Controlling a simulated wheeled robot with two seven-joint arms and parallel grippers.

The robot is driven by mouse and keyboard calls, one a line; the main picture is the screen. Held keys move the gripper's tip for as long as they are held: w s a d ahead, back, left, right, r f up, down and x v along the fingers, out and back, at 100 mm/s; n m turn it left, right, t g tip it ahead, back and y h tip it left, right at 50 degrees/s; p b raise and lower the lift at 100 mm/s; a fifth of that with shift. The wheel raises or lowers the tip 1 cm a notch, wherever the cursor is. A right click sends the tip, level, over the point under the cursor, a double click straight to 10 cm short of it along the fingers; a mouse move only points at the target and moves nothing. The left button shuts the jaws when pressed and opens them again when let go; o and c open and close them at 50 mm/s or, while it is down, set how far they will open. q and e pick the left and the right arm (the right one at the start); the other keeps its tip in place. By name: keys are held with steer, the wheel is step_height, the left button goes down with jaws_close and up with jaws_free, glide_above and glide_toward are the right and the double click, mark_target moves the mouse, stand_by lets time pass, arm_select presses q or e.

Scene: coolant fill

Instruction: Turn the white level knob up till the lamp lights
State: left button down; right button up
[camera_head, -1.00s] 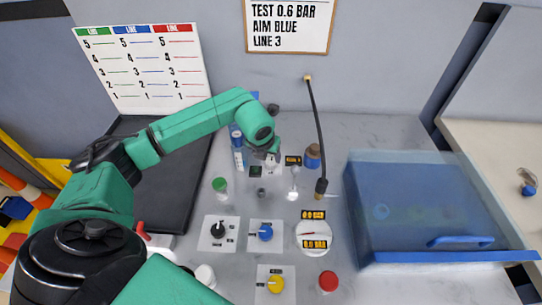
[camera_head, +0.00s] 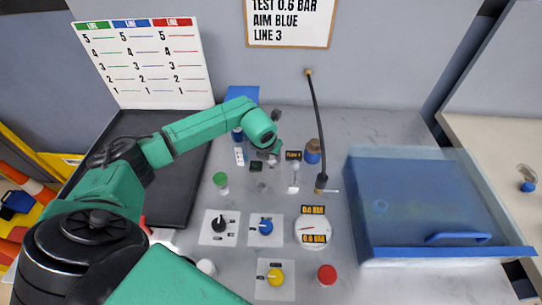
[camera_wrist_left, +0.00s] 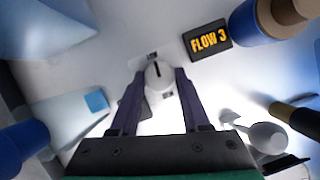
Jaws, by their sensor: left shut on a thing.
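The white knob (camera_wrist_left: 158,75) with a dark pointer line shows in the wrist view, on the pale panel between my left fingertips. My left gripper (camera_wrist_left: 160,78) is shut on it. In the head view my left gripper (camera_head: 270,157) is at the back middle of the bench, and its wrist largely hides the knob. A dark display reading FLOW 3 (camera_wrist_left: 208,40) sits just right of the knob; it also shows in the head view (camera_head: 293,155). I cannot make out which part is the lamp or whether it is lit. My right gripper is not in view.
Black (camera_head: 219,226), blue (camera_head: 266,227) and yellow (camera_head: 276,277) knobs and a red button (camera_head: 327,274) are in front. A round gauge (camera_head: 313,229) stands beside them. A clear blue box (camera_head: 420,205) fills the right. A black hose (camera_head: 316,125) rises behind.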

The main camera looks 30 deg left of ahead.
arm_select(q)
steer(key=m+b, duration=0.1)
steer(key=m+h+b, duration=0.1)
steer(key=b, duration=0.1)
steer(key=m+b, duration=0.1)
steer(key=b, duration=0.1)
steer(key=shift+a+f+m, duration=0.2)
steer(key=shift+f+m, duration=0.05)
steer(key=shift+m, duration=0.05)
steer(key=shift+w+r+m+h+b, duration=0.15)
steer(key=shift+m+h+b, duration=0.15)
steer(key=shift+m+b, duration=0.3)
steer(key=shift+s+r+m+h+b, duration=0.15)
steer(key=shift+m+h+b, duration=0.15)
steer(key=shift+m+b, duration=0.3)
steer(key=shift+w, duration=0.1)
steer(key=c, duration=0.7)
jaws_free()
steer(key=shift+o, duration=0.2)
steer(key=b+v, duration=0.2)
steer(key=v, duration=1.2)
steer(key=shift+r, duration=0.35)
